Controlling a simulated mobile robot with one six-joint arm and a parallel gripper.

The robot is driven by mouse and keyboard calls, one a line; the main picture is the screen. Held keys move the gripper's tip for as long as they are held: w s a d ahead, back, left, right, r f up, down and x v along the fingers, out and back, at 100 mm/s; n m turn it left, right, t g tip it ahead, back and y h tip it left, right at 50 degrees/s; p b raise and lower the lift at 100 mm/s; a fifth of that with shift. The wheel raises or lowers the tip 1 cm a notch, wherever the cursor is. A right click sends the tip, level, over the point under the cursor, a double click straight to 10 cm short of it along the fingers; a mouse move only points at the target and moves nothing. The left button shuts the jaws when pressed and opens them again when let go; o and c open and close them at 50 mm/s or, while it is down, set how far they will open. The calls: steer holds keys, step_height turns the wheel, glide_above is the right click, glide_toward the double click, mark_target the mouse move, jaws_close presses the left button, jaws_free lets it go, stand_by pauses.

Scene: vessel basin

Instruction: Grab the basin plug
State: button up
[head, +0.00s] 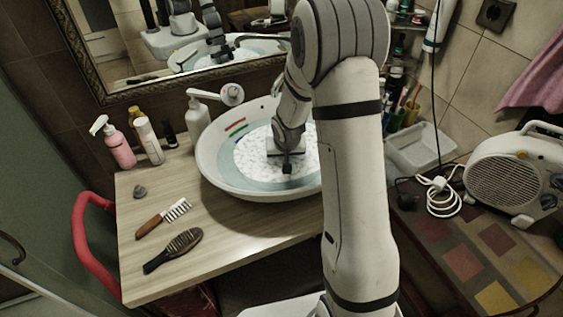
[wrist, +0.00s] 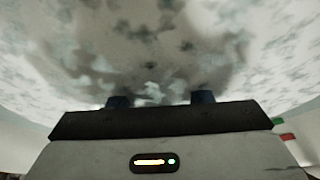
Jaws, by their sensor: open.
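The white vessel basin (head: 210,172) stands on the wooden counter, with a speckled pale pattern and coloured bands inside. My gripper (head: 287,168) reaches down into the basin, over its inner floor. In the wrist view my gripper (wrist: 160,100) shows two dark fingertips set apart, with nothing visible between them. The mottled basin surface (wrist: 160,45) fills the view beyond them. I cannot make out a plug inside the basin in either view; the gripper and arm hide part of it. A small grey knob-like object (head: 140,191) lies on the counter at the left; I cannot tell whether it is the plug.
A comb (head: 163,218) and a dark hairbrush (head: 173,250) lie on the counter (head: 225,235). A pink pump bottle (head: 119,147) and other bottles stand at its back left. A heater (head: 515,172) is at right.

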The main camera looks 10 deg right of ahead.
steer(key=shift+c, duration=0.6)
jaws_close()
steer(key=shift+r, duration=0.1)
